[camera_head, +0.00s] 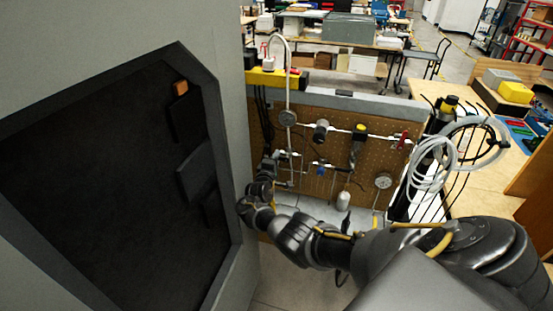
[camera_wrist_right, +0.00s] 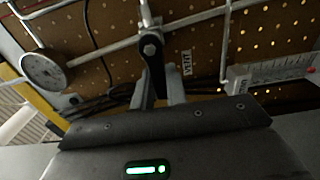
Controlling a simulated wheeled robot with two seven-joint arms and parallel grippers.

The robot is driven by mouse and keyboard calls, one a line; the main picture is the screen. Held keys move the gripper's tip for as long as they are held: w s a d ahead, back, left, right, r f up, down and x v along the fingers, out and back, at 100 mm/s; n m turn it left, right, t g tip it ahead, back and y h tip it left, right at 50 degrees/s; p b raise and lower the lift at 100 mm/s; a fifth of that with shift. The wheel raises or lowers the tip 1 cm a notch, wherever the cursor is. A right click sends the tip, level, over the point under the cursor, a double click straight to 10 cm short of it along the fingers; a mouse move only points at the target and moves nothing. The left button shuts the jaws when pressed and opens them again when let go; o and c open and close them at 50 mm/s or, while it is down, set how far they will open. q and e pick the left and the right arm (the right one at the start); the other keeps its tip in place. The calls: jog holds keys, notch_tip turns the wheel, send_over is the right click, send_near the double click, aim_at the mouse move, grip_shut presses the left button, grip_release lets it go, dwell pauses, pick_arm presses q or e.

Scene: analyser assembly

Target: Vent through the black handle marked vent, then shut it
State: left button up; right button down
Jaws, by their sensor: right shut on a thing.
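The black vent handle (camera_wrist_right: 153,62) hangs from a pipe on the pegboard in the right wrist view, its lower end between my fingers. A white label reading VENT (camera_wrist_right: 187,62) is just right of it. My right gripper (camera_wrist_right: 158,90) is shut on the handle. In the head view my right gripper (camera_head: 268,168) reaches the left part of the pegboard panel (camera_head: 335,178), and the handle cannot be made out there. My left gripper is not in view.
A round gauge (camera_wrist_right: 43,69) is left of the handle, and a flowmeter (camera_wrist_right: 272,70) is to the right. In the head view, a large grey cabinet (camera_head: 228,120) stands close left of my right arm. Coiled white tubing (camera_head: 430,170) hangs at the panel's right end.

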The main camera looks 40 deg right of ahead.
jog(key=c, duration=1.4)
grip_release()
jog(key=shift+a, duration=0.1)
jog(key=v, duration=1)
jog(key=shift+s+a+p, duration=0.2)
jog(key=shift+a+p, duration=0.1)
